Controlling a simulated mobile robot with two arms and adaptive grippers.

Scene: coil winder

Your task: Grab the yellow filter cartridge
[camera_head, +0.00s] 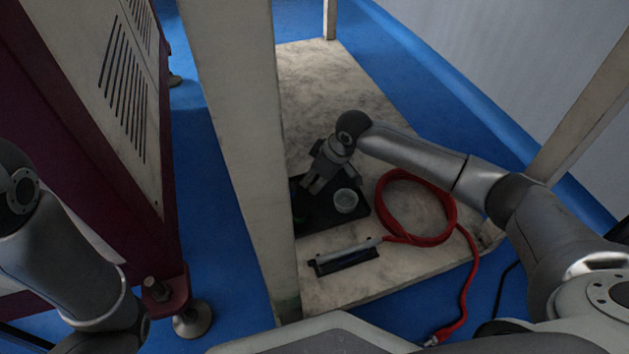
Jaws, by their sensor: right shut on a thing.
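I cannot make out a yellow filter cartridge anywhere in the head view. My right gripper (313,186) reaches down over a dark tray (322,218) on the pale lower shelf. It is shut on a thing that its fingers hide. A small round clear or whitish cup (346,201) stands on the tray, just right of the fingertips. A dark thing with a greenish tint (296,187) shows left of the fingers, partly behind the post. My left arm shows at the left edge, but its gripper is out of view.
A thick pale post (235,120) stands close left of my right gripper. A coiled red hose (450,210) lies on the shelf (330,85) to the right. A maroon machine (90,110) stands left.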

